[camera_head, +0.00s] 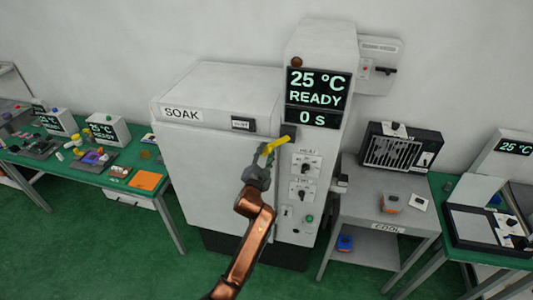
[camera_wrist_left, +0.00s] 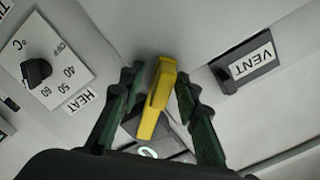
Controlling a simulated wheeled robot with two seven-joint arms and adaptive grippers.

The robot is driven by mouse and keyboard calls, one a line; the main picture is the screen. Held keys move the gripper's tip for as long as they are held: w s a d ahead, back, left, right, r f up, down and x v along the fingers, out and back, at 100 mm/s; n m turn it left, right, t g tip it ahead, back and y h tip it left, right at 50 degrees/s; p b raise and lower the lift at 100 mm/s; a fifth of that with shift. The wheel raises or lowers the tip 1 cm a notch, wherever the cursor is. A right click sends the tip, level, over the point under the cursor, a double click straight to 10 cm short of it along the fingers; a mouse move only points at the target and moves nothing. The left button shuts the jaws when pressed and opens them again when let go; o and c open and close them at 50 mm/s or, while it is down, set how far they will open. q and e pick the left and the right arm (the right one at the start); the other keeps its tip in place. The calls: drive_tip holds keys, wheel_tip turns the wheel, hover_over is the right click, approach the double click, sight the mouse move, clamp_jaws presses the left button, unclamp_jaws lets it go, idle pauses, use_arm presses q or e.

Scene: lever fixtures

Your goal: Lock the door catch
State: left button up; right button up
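The door catch is a yellow lever (camera_head: 274,145) on a dark mount at the right edge of the white SOAK cabinet's door (camera_head: 205,175), beside the control column. My left gripper (camera_head: 260,165) is just below and in front of it. In the left wrist view, the yellow lever (camera_wrist_left: 157,97) stands between the two green-black fingers of my left gripper (camera_wrist_left: 160,75). The fingers are apart, with a gap visible on each side of the lever. The lever's base is partly hidden. My right gripper is not in view.
The control column's display (camera_head: 316,97) reads 25 °C, READY, 0 S. HEAT and time dials sit below it. A VENT slider (camera_wrist_left: 245,68) is near the lever. A grey COOL table (camera_head: 385,208) stands right; green-topped benches (camera_head: 75,165) flank both sides.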

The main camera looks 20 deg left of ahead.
use_arm(q)
drive_tip(key=shift+s, duration=0.1)
drive_tip(key=s, duration=1.1)
drive_tip(key=shift+s+d, duration=0.35)
drive_tip(key=shift+s, duration=0.05)
